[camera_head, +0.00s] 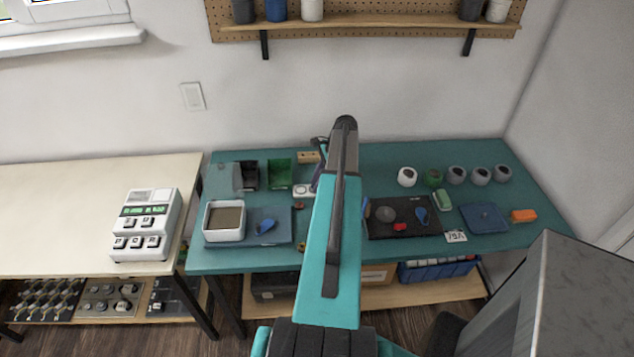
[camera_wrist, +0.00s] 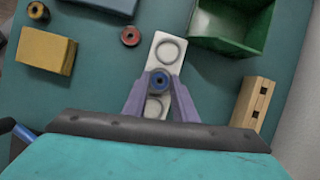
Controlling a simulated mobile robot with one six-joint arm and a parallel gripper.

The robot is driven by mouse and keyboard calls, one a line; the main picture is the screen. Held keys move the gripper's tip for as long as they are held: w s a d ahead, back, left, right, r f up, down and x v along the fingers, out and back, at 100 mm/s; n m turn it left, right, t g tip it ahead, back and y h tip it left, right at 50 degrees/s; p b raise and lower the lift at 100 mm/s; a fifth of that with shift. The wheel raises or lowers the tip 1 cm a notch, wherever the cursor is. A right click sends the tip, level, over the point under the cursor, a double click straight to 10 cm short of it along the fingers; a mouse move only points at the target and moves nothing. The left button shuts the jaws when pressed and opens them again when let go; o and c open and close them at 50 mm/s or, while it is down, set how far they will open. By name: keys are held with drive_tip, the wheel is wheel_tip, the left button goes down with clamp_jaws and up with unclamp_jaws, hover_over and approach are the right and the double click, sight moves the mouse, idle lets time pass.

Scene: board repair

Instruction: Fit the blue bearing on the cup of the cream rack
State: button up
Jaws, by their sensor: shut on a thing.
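In the wrist view my gripper (camera_wrist: 160,84) has its two purple fingers shut on the blue bearing (camera_wrist: 160,77), a small ring with a dark centre. The cream rack (camera_wrist: 160,62) lies below it, a pale strip with one round cup (camera_wrist: 170,52) beyond the bearing and another ring-shaped cup (camera_wrist: 155,108) between the fingers. The bearing overlaps the middle of the rack in this view; I cannot tell its height above it. In the head view the cream rack (camera_head: 301,191) shows left of my arm, which hides much of the gripper and the bearing.
A red bearing (camera_wrist: 131,36), a dark-centred ring (camera_wrist: 38,11) and a yellow block (camera_wrist: 45,52) lie left of the rack. A green bin (camera_wrist: 232,25) and a wooden block (camera_wrist: 250,103) stand on the right. A black tray (camera_head: 385,230) lies right of my arm.

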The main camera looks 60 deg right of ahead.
drive_tip(key=shift+s+a+f, duration=0.1)
drive_tip(key=shift+f, duration=0.2)
idle(0.6)
drive_tip(key=o, duration=0.8)
drive_tip(key=shift+c, duration=1.1)
drive_tip(key=shift+o, duration=0.3)
drive_tip(key=shift+r, duration=0.15)
drive_tip(key=shift+o, duration=0.8)
drive_tip(key=shift+r+p, duration=0.3)
drive_tip(key=shift+p, duration=0.05)
drive_tip(key=shift+r+p, duration=1.8)
drive_tip(key=shift+r, duration=1.4)
drive_tip(key=shift+f, duration=0.1)
